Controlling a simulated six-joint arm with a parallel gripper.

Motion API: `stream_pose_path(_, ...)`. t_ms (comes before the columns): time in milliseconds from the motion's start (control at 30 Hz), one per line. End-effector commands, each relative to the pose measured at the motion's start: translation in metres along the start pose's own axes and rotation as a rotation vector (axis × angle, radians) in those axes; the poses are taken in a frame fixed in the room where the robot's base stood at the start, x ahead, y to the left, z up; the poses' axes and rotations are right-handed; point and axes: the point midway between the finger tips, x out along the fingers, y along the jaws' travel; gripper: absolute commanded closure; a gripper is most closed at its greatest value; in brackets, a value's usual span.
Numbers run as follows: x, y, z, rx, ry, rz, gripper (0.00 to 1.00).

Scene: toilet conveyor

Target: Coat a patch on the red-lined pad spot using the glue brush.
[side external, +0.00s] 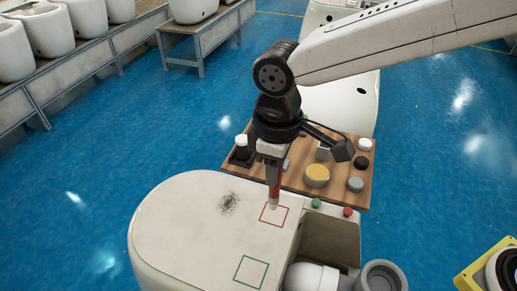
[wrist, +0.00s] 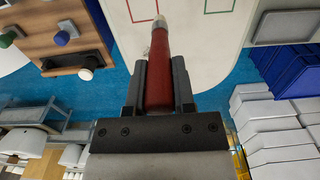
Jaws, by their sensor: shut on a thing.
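My gripper (side external: 272,166) is shut on the glue brush (side external: 274,183), which has a red handle and a pale tip. In the wrist view the jaws (wrist: 160,82) clasp the red handle of the brush (wrist: 160,50). The brush points down over the red-lined pad spot (side external: 284,223) on the white toilet body (side external: 180,225). Its tip is at the upper part of the red square in the side view; I cannot tell whether it touches. The red outline also shows at the top of the wrist view (wrist: 143,19). No coating is visible inside the square.
A green-lined square (side external: 251,271) and a dark speckled patch (side external: 229,203) are on the same white surface. A wooden board (side external: 290,180) with a yellow-topped tin (side external: 317,175) and several small items stands behind.

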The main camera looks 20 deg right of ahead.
Motion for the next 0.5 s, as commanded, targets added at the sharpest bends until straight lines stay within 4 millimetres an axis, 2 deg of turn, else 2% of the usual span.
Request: stream_pose_path(500,0.047,0.0,0.001,0.001,-0.003,0.0,1.0)
